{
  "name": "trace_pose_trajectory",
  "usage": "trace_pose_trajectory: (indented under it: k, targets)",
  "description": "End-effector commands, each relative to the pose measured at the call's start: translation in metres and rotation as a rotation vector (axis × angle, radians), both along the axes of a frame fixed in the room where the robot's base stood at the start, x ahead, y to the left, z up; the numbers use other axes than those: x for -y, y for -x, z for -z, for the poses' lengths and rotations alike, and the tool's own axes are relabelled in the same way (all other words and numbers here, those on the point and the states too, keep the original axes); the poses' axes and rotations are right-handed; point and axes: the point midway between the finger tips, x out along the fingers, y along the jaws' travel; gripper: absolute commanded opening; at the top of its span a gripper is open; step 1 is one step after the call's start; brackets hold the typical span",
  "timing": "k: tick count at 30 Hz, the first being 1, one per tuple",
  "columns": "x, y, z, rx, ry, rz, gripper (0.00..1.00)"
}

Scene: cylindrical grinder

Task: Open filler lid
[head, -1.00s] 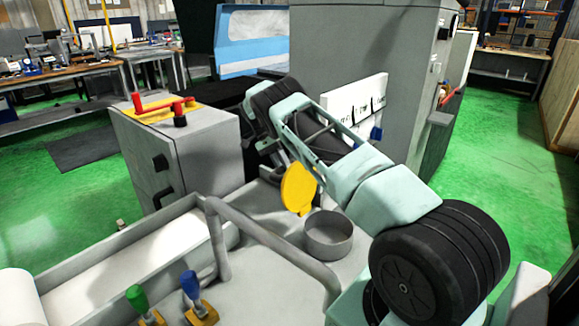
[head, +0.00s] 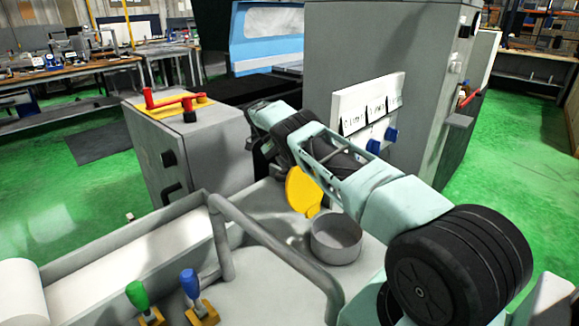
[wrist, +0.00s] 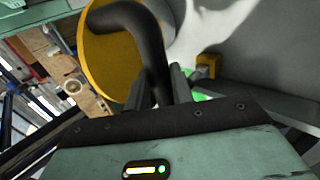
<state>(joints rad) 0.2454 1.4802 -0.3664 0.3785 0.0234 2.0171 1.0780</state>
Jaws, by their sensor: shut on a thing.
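The filler lid is a yellow disc (head: 303,191), standing steeply tilted behind and left of a round grey cup-like neck (head: 336,245) in the head view. The neck's top is uncovered. In the wrist view the lid (wrist: 104,58) fills the upper left, with a thick black curved handle (wrist: 150,38) across its face. My gripper (wrist: 158,88) is shut on this handle, with one finger on each side. In the head view my arm reaches over from the lower right and hides the gripper's hold.
A grey bent rail (head: 275,247) runs in front of the neck. Green (head: 138,296) and blue (head: 190,283) levers stand at the front. A grey cabinet with red handles (head: 176,97) stands left. A tall grey housing with a white panel (head: 368,112) stands behind my arm.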

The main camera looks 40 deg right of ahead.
Motion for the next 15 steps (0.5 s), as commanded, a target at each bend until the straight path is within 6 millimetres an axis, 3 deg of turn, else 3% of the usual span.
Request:
trace_pose_trajectory:
  k: [7, 8, 9, 15]
  targets:
    - [-0.0030, -0.0030, 0.0048, 0.014, -0.005, -0.007, 0.00]
    - [-0.0030, -0.0032, 0.0048, 0.014, -0.005, -0.008, 0.32]
    - [-0.0030, -0.0032, 0.0047, 0.014, -0.005, -0.008, 0.43]
    - [-0.0018, -0.0023, 0.0030, 0.011, -0.002, -0.006, 0.44]
